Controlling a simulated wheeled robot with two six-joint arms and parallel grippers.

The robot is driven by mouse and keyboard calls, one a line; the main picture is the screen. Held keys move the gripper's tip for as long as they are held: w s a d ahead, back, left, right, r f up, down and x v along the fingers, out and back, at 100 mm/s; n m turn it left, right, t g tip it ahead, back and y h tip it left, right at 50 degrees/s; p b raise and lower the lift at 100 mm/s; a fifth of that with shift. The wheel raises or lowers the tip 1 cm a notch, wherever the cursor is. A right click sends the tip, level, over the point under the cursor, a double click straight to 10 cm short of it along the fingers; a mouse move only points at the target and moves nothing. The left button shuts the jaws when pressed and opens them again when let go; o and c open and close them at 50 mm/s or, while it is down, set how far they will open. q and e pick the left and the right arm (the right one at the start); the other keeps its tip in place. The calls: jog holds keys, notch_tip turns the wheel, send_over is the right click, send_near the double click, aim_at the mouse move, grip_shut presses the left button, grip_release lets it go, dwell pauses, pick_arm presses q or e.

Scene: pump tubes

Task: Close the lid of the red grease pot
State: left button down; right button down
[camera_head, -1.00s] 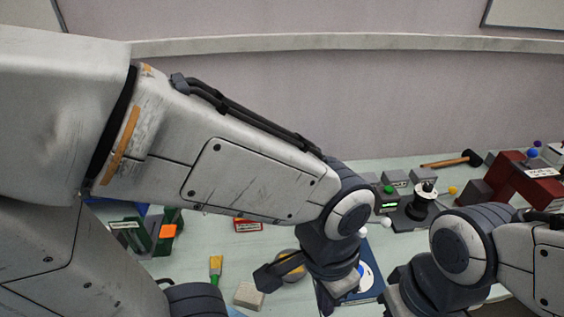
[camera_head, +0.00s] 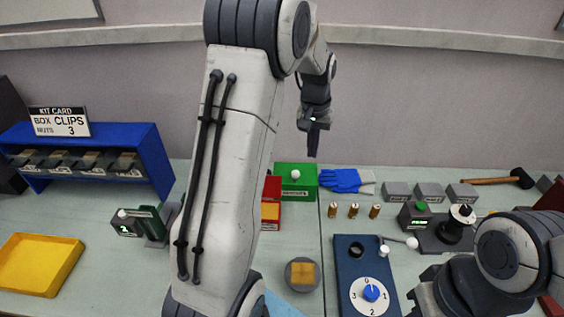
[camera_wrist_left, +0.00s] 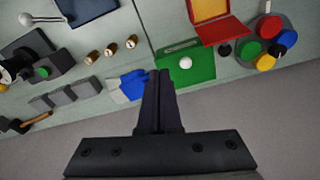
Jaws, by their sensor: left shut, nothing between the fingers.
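The red grease pot (camera_head: 270,224) is partly hidden behind my left arm in the head view. In the left wrist view the red pot (camera_wrist_left: 194,11) shows a yellow inside, and its red lid (camera_wrist_left: 222,32) stands open on the wall side; a black knob (camera_wrist_left: 225,49) is beside the lid. My left gripper (camera_head: 313,154) is raised beyond the green box, to the right of the red pot, with its fingers pointing down. Its fingers (camera_wrist_left: 158,73) are together and empty in the wrist view. My right gripper is out of view; only part of that arm shows.
A green box (camera_head: 304,183) with a white knob stands next to the red pot. A blue glove (camera_head: 342,180), several brass pieces (camera_head: 354,211) and grey blocks (camera_head: 430,193) lie to the right. A blue dial panel (camera_head: 352,272) and a round tin (camera_head: 290,284) are nearer. Coloured discs (camera_wrist_left: 266,28) sit beyond the pot.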

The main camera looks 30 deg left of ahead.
pick_arm(q)
jog(key=w+a+f+n, duration=0.1)
jog(key=a+f+n, duration=0.2)
jog(key=a, duration=1)
jog(key=f+p, duration=0.1)
jog(key=f, duration=0.2)
jog(key=f+p, duration=0.1)
jog(key=f, duration=0.2)
jog(key=f+p, duration=0.1)
jog(key=f, duration=0.2)
jog(key=shift+w+f, duration=0.2)
jog(key=shift+w, duration=0.1)
jog(key=shift+s+d+r+p, duration=0.2)
jog(key=shift+s+d+p, duration=0.15)
jog(key=shift+s+p, duration=0.25)
jog(key=shift+s+d+r+p, duration=0.15)
jog(key=shift+s+d+p, duration=0.2)
jog(key=shift+s+p, duration=0.25)
jog(key=shift+s+d, duration=0.25)
jog(key=shift+s, duration=0.15)
jog(key=shift+a+f, duration=0.1)
